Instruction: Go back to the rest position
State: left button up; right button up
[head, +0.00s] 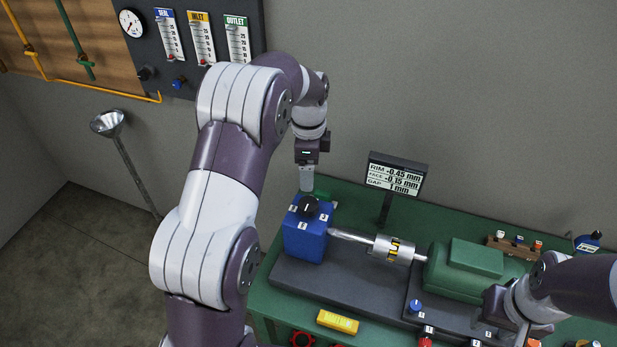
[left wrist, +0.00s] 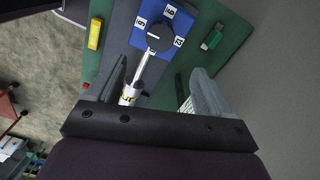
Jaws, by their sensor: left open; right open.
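My left gripper (head: 306,180) hangs just above and behind the blue box (head: 308,241) with a black knob (head: 308,205) on top. In the left wrist view the left fingers are spread with a gap between them (left wrist: 157,72); the blue box (left wrist: 180,17) and its knob (left wrist: 160,37) lie beyond the fingertips. I see nothing held. My right gripper (head: 500,305) is low at the right, over the front of the green motor (head: 470,270); its fingers are mostly hidden, and I cannot see whether they touch anything.
A silver shaft and coupling (head: 390,250) join the blue box side to the motor. A readout sign (head: 396,175) stands behind. A yellow block (head: 338,322) lies on the green table's (head: 262,300) front. A gauge panel (head: 190,40) is on the wall; floor at left is open.

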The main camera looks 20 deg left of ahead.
pick_arm(q)
jog(key=shift+r, duration=0.15)
dwell(0.3)
jog(key=s+d+f+n+b, duration=0.2)
jog(key=s+n, duration=0.2)
jog(key=s, duration=0.3)
jog(key=s+d+f+n+t+b, duration=0.1)
jog(key=s+d+f+n+b, duration=0.1)
jog(key=s+n, duration=0.3)
jog(key=s+d+f+n+b, duration=0.2)
jog(key=s+n, duration=0.3)
jog(key=s, duration=0.3)
jog(key=shift+s+f+b, duration=0.3)
jog(key=shift+f+b, duration=0.3)
jog(key=shift+f, duration=0.15)
jog(key=shift+s, duration=0.2)
